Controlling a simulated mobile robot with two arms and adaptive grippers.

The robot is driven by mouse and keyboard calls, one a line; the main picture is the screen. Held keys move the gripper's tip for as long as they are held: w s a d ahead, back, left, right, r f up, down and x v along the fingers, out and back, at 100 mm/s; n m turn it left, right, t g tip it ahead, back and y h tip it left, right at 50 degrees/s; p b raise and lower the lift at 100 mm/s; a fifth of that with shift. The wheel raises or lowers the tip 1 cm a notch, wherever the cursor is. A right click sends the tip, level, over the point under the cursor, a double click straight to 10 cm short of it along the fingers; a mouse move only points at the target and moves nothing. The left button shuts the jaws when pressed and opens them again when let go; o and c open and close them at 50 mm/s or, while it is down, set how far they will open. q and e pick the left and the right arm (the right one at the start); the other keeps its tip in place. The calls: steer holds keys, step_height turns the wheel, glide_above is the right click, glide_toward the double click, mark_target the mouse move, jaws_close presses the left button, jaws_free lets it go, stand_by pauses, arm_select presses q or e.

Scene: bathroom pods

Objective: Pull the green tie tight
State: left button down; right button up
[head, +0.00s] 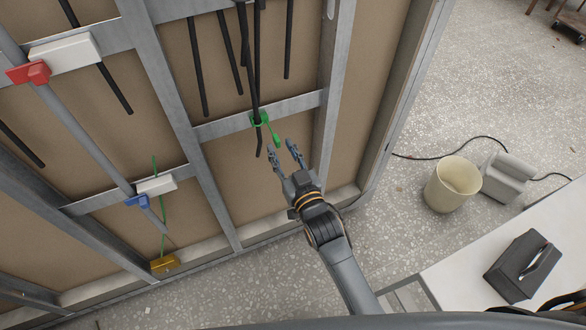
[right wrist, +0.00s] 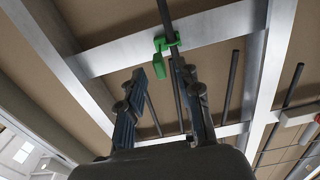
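The green tie (head: 276,138) loops around black cables (head: 254,80) at a grey metal crossbar (head: 290,104) of the wall frame. Its tail hangs down to the right and ends in a thicker tab. My right gripper (head: 281,148) is open just below the tie, with its fingers apart and pointing up at it. In the right wrist view the tie (right wrist: 159,66) shows ahead, between and a little beyond the fingertips of the gripper (right wrist: 164,74). I see no contact between the fingers and the tie. My left gripper is not in view.
A pipe with red (head: 29,73) and blue (head: 138,201) fittings runs down the frame at left. A yellow box (head: 164,264) sits low on the frame. A beige bucket (head: 452,184) stands on the floor at right. A black toolbox (head: 522,265) rests on a white surface.

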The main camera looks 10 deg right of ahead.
steer(key=v, duration=0.8)
steer(key=shift+s, duration=0.35)
steer(key=shift+d, duration=0.1)
steer(key=s+d+f+g+h, duration=0.1)
steer(key=s+d+f+g, duration=0.15)
steer(key=f, duration=0.75)
steer(key=s+d+f+g+h, duration=0.1)
steer(key=s+f+g, duration=0.25)
steer(key=f, duration=0.65)
steer(key=s+d+f+g+h, duration=0.15)
steer(key=s+f, duration=0.25)
steer(key=f, duration=0.7)
steer(key=s+d+f+g, duration=0.3)
steer(key=s+f, duration=0.3)
steer(key=s, duration=0.3)
steer(key=s+d+f+g+h, duration=0.1)
steer(key=s+d+f+g, duration=0.1)
steer(key=s+d+f, duration=0.4)
steer(key=s+d+f+m+g+h, duration=0.1)
steer(key=s+d+f+g, duration=0.2)
steer(key=s, duration=1)
step_height(320, 180, down, 3)
steer(key=shift+d+r+g, duration=0.1)
steer(key=shift+d+g, duration=0.25)
steer(key=shift+d, duration=0.45)
steer(key=shift+w, duration=0.1)
